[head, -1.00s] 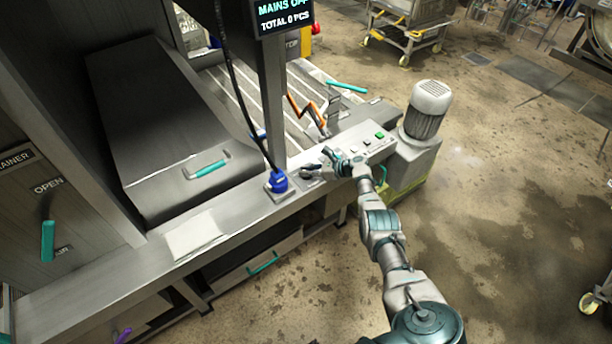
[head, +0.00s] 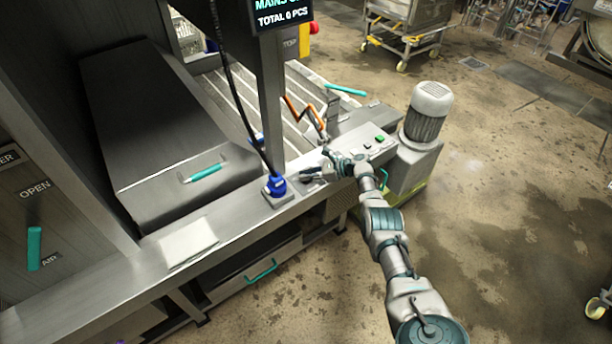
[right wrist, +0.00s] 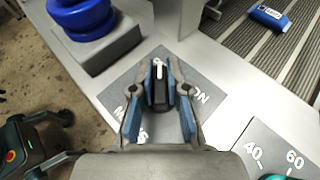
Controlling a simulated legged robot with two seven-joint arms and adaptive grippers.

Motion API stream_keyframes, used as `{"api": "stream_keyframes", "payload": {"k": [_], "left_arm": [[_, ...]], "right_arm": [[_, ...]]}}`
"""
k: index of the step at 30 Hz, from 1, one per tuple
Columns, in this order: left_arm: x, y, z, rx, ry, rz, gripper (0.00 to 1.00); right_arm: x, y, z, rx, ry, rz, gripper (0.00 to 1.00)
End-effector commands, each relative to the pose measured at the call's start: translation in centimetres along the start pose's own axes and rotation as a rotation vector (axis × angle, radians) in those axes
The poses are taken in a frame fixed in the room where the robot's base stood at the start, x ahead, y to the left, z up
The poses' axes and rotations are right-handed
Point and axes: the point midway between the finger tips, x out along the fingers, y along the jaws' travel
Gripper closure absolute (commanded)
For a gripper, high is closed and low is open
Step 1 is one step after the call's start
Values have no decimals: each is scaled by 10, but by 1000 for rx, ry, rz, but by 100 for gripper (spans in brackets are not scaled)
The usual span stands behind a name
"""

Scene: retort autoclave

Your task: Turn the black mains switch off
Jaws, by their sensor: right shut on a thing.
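The black mains switch (right wrist: 159,92) is a small knob with a white pointer line, on a grey plate (right wrist: 122,86) lettered "ON" at its right and partly hidden "MA…" at its lower left. In the right wrist view the pointer faces up the picture. My right gripper (right wrist: 160,98) is shut on the knob, with a blue-padded finger on each side. In the head view the right gripper (head: 322,165) is at the ledge right of the post, and it hides the switch. The display (head: 282,14) shows "MAINS O…", cut off by the frame, and "TOTAL 0 PCS". My left gripper is not in view.
A blue plug (head: 275,186) with a black cable stands on the ledge left of the gripper; it also shows in the wrist view (right wrist: 80,18). A dial plate marked 40 and 60 (right wrist: 268,146) lies right of the switch. A grey motor (head: 427,112) stands beyond the ledge.

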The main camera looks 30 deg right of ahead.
Motion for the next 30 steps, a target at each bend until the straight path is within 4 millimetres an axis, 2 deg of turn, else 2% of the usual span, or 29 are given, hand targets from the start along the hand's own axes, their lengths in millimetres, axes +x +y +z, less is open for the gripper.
{"api": "stream_keyframes", "payload": {"k": [1, 2, 4, 22, 26, 30], "left_arm": [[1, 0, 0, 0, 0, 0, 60], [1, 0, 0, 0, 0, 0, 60], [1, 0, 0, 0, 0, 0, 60], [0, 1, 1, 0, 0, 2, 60], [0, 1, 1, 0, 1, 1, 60], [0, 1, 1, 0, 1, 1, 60]], "right_arm": [[2, 3, -8, 6, 13, 7, 100], [2, 3, -8, 6, 13, 7, 78], [2, 3, -8, 6, 13, 7, 61], [-2, 0, -2, 0, 4, -1, 60], [-12, -1, -3, -1, 3, -1, 60], [-33, 0, -3, -3, 6, -1, 60]]}}
